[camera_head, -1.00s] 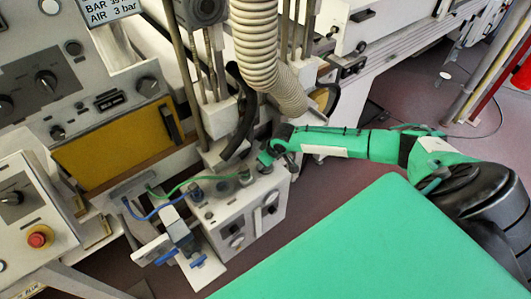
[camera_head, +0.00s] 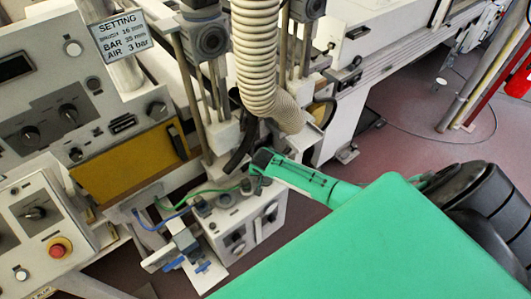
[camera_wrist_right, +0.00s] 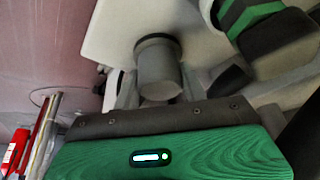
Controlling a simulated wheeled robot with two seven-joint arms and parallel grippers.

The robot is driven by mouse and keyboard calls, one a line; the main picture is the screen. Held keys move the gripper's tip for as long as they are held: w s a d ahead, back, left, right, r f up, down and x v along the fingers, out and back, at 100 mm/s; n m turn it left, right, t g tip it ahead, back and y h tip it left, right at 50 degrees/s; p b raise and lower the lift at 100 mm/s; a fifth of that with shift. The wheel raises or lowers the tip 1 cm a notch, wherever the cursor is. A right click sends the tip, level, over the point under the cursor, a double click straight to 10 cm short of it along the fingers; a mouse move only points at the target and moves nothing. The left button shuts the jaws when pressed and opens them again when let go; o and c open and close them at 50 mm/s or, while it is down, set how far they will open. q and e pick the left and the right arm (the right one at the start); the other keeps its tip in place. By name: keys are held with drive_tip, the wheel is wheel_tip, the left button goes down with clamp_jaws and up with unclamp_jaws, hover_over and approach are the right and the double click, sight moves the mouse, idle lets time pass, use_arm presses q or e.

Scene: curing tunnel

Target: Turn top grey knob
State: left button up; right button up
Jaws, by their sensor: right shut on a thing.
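The white control box (camera_head: 236,236) stands low in the middle of the head view, with small grey knobs on its top face. My right gripper (camera_head: 254,176) reaches the box's top back corner from the right. The grey knob (camera_wrist_right: 158,70) is a short cylinder on a pale face, close ahead of the palm in the wrist view. The right gripper is shut on this knob (camera_head: 247,187); its fingers are partly hidden by the palm in the wrist view. My left gripper is out of view.
A ribbed beige hose (camera_head: 256,60) hangs just above my right gripper. Green (camera_head: 215,191) and blue (camera_head: 165,218) cables run to the box. A panel with a red button (camera_head: 57,248) stands at left. Open floor (camera_head: 415,130) lies to the right.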

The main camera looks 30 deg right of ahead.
drive_tip(key=m+g, duration=0.1)
drive_tip(key=m, duration=0.2)
drive_tip(key=shift+r+m+h+p, duration=0.15)
drive_tip(key=shift+m+h+p, duration=0.2)
drive_tip(key=shift+m+h, duration=0.05)
drive_tip(key=shift+w+m+g, duration=0.1)
drive_tip(key=shift+m+g, duration=0.2)
drive_tip(key=shift+m, duration=0.6)
drive_tip(key=m+g, duration=0.1)
drive_tip(key=m, duration=0.1)
drive_tip(key=shift+m+h, duration=0.4)
drive_tip(key=m+g+b, duration=0.2)
drive_tip(key=m, duration=0.3)
drive_tip(key=shift+b, duration=0.3)
drive_tip(key=shift+d+m+g+b, duration=0.1)
drive_tip(key=shift+m+g+b, duration=0.6)
drive_tip(key=shift+m, duration=1.1)
drive_tip(key=shift+y, duration=0.3)
drive_tip(key=o, duration=1)
drive_tip(key=shift+c, duration=0.2)
